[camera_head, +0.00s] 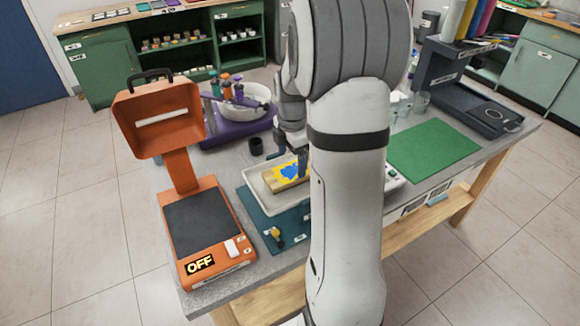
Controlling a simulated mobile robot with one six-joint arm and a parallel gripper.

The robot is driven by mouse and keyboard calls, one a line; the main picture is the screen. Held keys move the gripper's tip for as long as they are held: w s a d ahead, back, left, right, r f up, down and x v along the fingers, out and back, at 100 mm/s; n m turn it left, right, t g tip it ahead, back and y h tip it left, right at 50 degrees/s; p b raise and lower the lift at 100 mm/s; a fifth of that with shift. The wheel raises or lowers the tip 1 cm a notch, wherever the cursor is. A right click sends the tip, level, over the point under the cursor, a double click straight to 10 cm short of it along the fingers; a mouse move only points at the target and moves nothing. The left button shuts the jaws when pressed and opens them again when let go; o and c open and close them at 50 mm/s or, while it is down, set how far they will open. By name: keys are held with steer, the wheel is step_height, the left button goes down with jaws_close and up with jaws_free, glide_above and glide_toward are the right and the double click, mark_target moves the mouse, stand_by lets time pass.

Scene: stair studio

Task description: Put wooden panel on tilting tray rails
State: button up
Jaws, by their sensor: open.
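The wooden panel (286,181), with a blue patch painted on its face, lies in a white shallow tray (263,189). The tray sits on a teal base (252,201). The panel's right part is hidden behind my arm, so I cannot tell how it meets any rails. My gripper (288,160) is open, just above the panel's far edge and partly hidden by my arm. I cannot tell whether a finger touches the panel.
An orange machine (187,185) with a raised lid and an "OFF" display stands left of the tray. A purple stand (228,130) with a white bowl and bottles is behind. A small black cup (256,146) stands near the tray. A green mat (433,150) lies clear at right.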

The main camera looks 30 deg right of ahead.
mark_target(292, 171)
step_height(292, 171, up, 8)
steer(key=f, duration=0.1)
steer(key=s+a+r+m+t, duration=0.1)
steer(key=s+a+m, duration=0.6)
steer(key=s+m, duration=0.2)
steer(key=s+a+r+m+t, duration=0.1)
steer(key=s+a+m+t, duration=0.1)
steer(key=s+a+m, duration=0.5)
steer(key=s+m, duration=0.2)
steer(key=s, duration=0.1)
steer(key=shift+s+a, duration=0.2)
steer(key=shift+a, duration=0.15)
